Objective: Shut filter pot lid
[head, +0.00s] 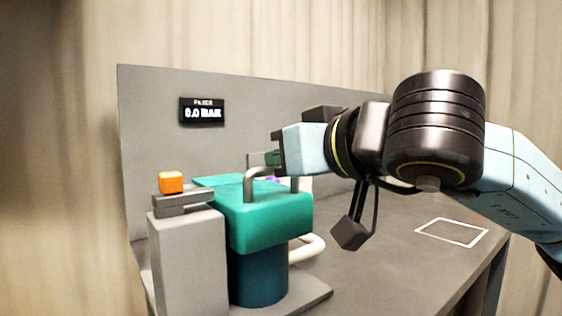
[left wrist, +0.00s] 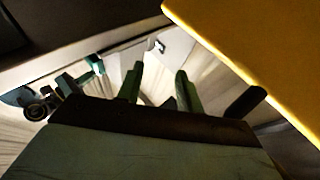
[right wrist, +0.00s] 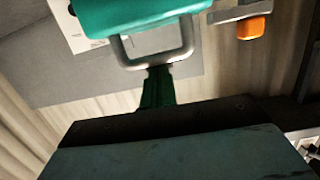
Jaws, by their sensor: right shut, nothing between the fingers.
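The filter pot (head: 258,278) is a dark teal cylinder on a grey base. Its teal lid (head: 270,222) lies over the top, roughly level; I cannot tell whether it is fully seated. A grey bar handle (head: 250,187) stands on the lid; it also shows in the right wrist view (right wrist: 122,50). My right gripper (head: 267,159) is at the handle, its fingers shut and empty. In the right wrist view its fingertips (right wrist: 158,72) meet the handle's bar; whether they touch is unclear. My left gripper (left wrist: 160,78) is open and empty, away from the pot.
A grey post (head: 187,262) with a flat arm and an orange block (head: 171,182) stands left of the pot. A white pipe (head: 308,248) curves out at its right. A dark display (head: 202,112) is on the back panel. The grey bench (head: 390,265) is clear around a white outlined square.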

